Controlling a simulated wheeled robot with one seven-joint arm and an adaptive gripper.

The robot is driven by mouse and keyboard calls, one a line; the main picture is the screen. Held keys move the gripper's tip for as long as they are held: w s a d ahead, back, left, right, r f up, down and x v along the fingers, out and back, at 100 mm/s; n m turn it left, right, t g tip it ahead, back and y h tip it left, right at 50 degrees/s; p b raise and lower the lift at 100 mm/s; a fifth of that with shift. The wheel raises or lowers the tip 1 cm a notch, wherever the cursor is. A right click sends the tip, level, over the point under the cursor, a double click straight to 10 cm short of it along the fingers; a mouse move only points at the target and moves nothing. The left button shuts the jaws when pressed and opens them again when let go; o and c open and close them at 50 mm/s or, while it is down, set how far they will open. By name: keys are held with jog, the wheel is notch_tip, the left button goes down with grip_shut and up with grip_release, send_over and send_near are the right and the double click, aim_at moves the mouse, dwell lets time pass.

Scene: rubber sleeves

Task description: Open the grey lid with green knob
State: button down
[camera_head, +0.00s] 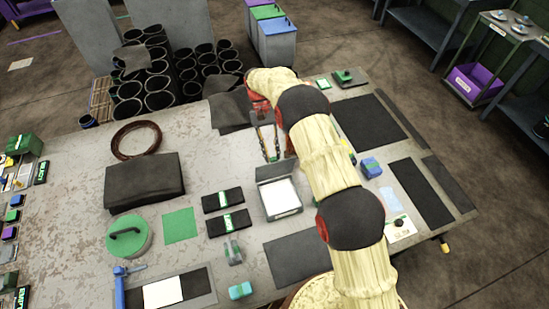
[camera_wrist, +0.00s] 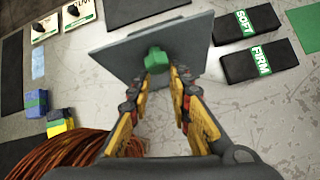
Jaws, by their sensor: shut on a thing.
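The grey lid (camera_wrist: 130,45) is a flat square plate with a green knob (camera_wrist: 156,60) in the middle of its face. My gripper (camera_wrist: 158,72) is shut on the green knob, with one finger on each side of it. In the head view my gripper (camera_head: 271,152) points down at the back edge of a grey box (camera_head: 262,205), whose pale inside shows. A grey strip (camera_head: 276,171) at that edge looks like the lid seen tilted up. The knob is hidden there.
Black SOFT (camera_wrist: 245,28) and FIRM (camera_wrist: 256,62) blocks lie close beside the lid. A blue block (camera_head: 371,167) lies to the right of my arm. A dark folded cloth (camera_head: 145,180) and a round green lid (camera_head: 128,237) lie to the left.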

jog(key=shift+w+a+f, duration=0.35)
jog(key=shift+w+a, duration=0.05)
jog(key=shift+w, duration=0.1)
jog(key=c, duration=2.6)
grip_release()
jog(key=shift+w+a, duration=0.1)
jog(key=shift+a, duration=0.1)
jog(key=shift+o, duration=0.7)
jog(key=shift+r, duration=0.1)
jog(key=shift+o, duration=1.3)
jog(key=shift+d+r, duration=0.15)
jog(key=shift+d, duration=0.15)
jog(key=shift+o, duration=1.2)
jog(key=shift+a, duration=0.15)
jog(key=o, duration=0.4)
